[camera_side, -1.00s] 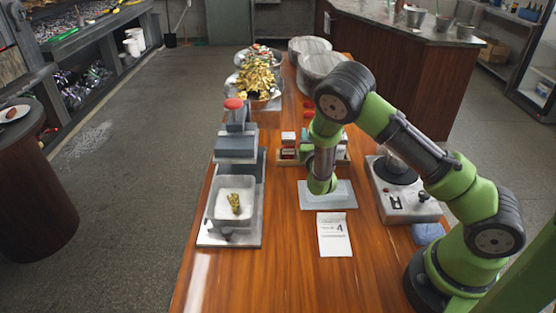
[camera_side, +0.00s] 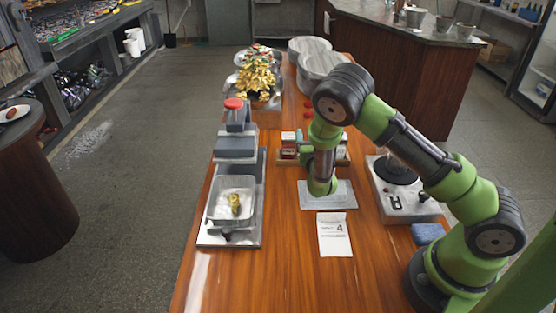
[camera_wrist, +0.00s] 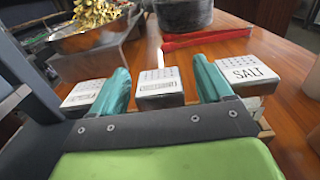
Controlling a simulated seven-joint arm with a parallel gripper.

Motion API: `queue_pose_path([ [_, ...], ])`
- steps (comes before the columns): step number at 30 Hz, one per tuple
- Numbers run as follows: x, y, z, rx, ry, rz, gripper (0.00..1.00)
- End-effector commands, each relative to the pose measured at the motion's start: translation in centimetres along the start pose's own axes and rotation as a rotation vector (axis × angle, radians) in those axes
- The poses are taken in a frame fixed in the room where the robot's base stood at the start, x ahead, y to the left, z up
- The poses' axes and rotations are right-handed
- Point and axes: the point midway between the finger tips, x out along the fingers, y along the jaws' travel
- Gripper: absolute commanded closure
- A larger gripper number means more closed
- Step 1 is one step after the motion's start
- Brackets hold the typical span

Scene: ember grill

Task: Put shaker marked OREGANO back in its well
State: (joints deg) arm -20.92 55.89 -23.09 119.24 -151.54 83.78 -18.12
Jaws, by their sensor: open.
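My gripper (camera_wrist: 161,68) shows in the wrist view with two teal fingers spread apart. A shaker with a white perforated top (camera_wrist: 160,92) stands between the fingers, with a visible gap on each side; its label is too blurred to read. A shaker marked SALT (camera_wrist: 247,70) is just right of the right finger. Another white-topped shaker (camera_wrist: 82,94) is left of the left finger, its label also unreadable. I cannot tell which shaker is marked OREGANO.
A press with a metal tray (camera_side: 222,213) stands left of the rack. A grey-white mat (camera_side: 340,197) and a paper slip (camera_side: 334,240) lie in front. A machine with a round top (camera_side: 410,203) stands right.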

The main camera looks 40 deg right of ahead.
Motion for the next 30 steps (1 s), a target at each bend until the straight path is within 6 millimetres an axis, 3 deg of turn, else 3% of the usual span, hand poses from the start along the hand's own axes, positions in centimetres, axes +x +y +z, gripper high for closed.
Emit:
queue_pose_path([
  [18, -13.4, 0.1, 0.0, 0.000, 0.000, 0.005, 0.21],
  [24, -15.8, 0.0, 0.0, 0.000, -0.001, 0.001, 0.21],
  [30, -15.9, -1.6, 1.3, 0.085, 0.018, -0.106, 0.21],
])
